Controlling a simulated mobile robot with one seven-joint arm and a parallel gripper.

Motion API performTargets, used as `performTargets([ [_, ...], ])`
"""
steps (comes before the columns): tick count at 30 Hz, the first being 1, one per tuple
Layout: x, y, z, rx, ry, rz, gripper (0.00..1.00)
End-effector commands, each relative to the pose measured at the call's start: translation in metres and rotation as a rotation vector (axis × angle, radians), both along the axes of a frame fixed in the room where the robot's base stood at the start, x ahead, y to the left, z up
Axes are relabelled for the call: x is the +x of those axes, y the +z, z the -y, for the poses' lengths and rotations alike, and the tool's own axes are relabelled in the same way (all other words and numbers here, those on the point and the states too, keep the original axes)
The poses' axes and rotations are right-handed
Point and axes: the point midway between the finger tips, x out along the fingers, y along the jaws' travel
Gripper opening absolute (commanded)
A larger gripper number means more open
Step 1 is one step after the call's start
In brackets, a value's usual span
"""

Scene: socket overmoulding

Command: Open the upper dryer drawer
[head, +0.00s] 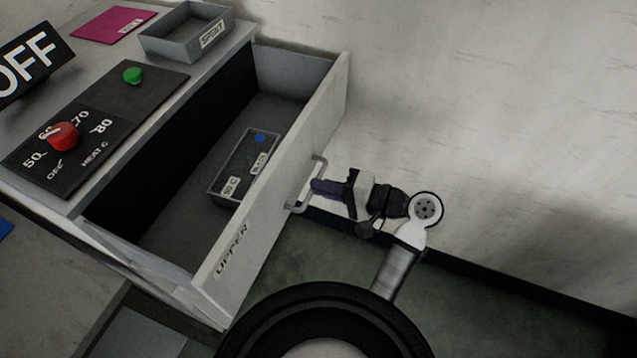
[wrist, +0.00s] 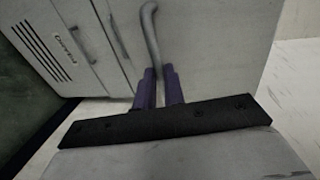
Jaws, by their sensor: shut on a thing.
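The upper dryer drawer (head: 262,215), labelled UPPER on its front, is pulled well out of the dryer in the head view. A pale bar handle (head: 299,207) stands on its front; it also shows in the wrist view (wrist: 150,35). My gripper (head: 316,187) is at the handle, with its purple fingers closed around the bar. In the wrist view my gripper's fingers (wrist: 158,86) sit on either side of the handle's lower visible end. Inside the drawer lies a grey tray (head: 214,188) with labels and a small blue item (head: 260,138).
On the dryer top are a control panel (head: 150,100) with a red knob (head: 64,136) and a green button (head: 132,75), a grey open box (head: 165,45), a pink card (head: 112,25) and an OFF sign (head: 28,62). A pale wall (head: 480,100) stands to the right.

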Motion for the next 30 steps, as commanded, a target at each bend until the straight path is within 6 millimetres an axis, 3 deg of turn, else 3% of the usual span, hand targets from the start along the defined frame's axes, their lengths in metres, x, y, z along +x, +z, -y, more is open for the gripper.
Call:
performTargets([
  [7, 0.000, 0.000, 0.000, 0.000, 0.001, 0.001, 0.00],
  [8, 0.000, 0.000, 0.000, 0.000, 0.001, 0.001, 0.14],
  [12, 0.000, 0.000, 0.000, 0.000, 0.001, 0.001, 0.33],
  [25, 0.000, 0.000, 0.001, 0.000, -0.001, 0.001, 0.33],
  [30, -0.005, 0.003, 0.019, -0.001, -0.003, 0.004, 0.33],
])
